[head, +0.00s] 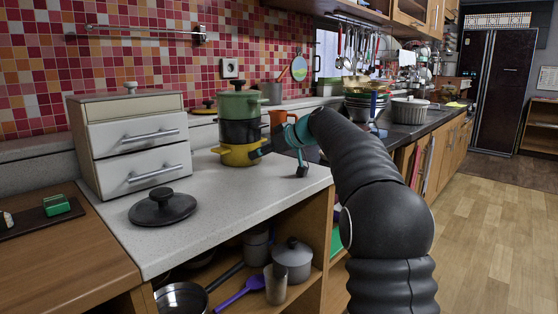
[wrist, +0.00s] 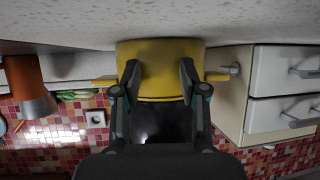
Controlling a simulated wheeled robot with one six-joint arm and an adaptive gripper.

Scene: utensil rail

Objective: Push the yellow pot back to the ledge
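The yellow pot (head: 237,154) stands on the pale counter (head: 225,200) at the bottom of a stack, in front of the ledge (head: 203,132) along the tiled wall. A black pot (head: 240,131) and a green lidded pot (head: 239,105) sit on it. My gripper (head: 258,151) is low at the yellow pot's right side in the head view. In the upside-down wrist view, its two fingers (wrist: 159,68) are spread apart, with the yellow pot's wall (wrist: 160,60) ahead between them. I cannot tell whether they touch the pot.
A white drawer box (head: 130,140) stands left of the stack, and a dark lid (head: 161,207) lies in front of it. The front middle of the counter is clear.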

